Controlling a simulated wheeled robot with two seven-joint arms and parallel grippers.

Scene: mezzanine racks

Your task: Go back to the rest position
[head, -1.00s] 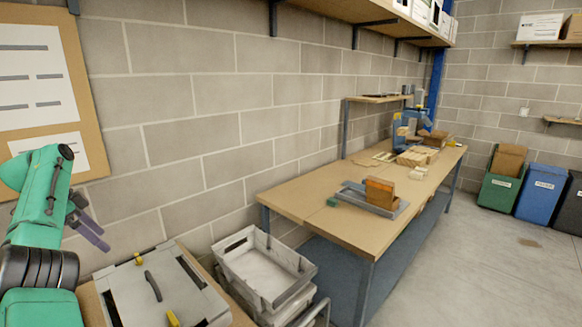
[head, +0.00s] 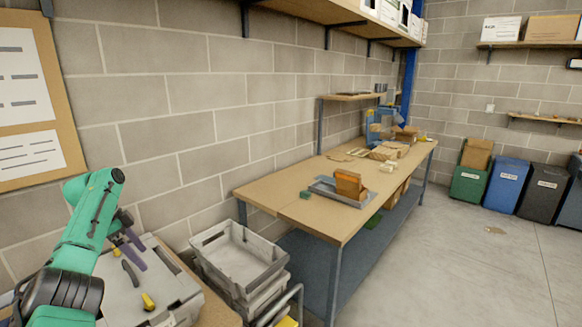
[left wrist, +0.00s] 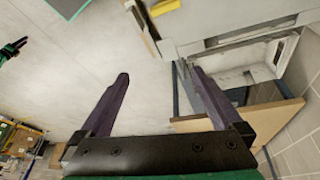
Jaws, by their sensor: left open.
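My left arm comes in from the left in the head view. Its left gripper (head: 133,252) has dark purple fingers and hangs over the grey case. In the left wrist view the two fingers of the left gripper (left wrist: 158,88) stand wide apart with nothing between them. The grey case (head: 172,277) has a dark handle and yellow latches and lies on a wooden surface at the lower left.
Stacked grey crates (head: 207,238) stand right of the case. A long wooden workbench (head: 270,190) runs along the block wall, with a tray (head: 322,186) on it. Several bins (head: 508,178) stand at the far right.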

